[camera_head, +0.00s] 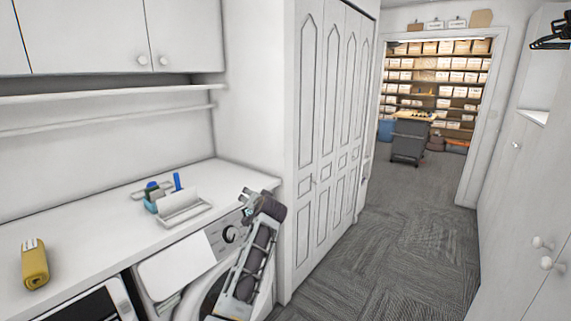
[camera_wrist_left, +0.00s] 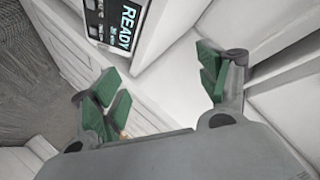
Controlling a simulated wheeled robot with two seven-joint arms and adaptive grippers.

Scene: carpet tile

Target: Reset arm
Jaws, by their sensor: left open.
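My left arm rises from the bottom of the head view, in front of the white washing machine (camera_head: 185,267). Its gripper (camera_head: 249,208) is near the front edge of the white counter, by the machine's control panel. In the left wrist view the two green-padded fingers of this gripper (camera_wrist_left: 158,88) stand wide apart, with nothing between them. A dark display reading "READY" (camera_wrist_left: 122,24) shows beyond the fingers. My right gripper is in neither view.
The counter (camera_head: 100,235) holds a yellow rolled item (camera_head: 34,264) and a white caddy (camera_head: 183,207) with blue things beside it. White folding doors (camera_head: 325,140) stand right of the counter. The carpet floor (camera_head: 400,250) is clear toward the doorway, where a dark cart (camera_head: 409,140) stands.

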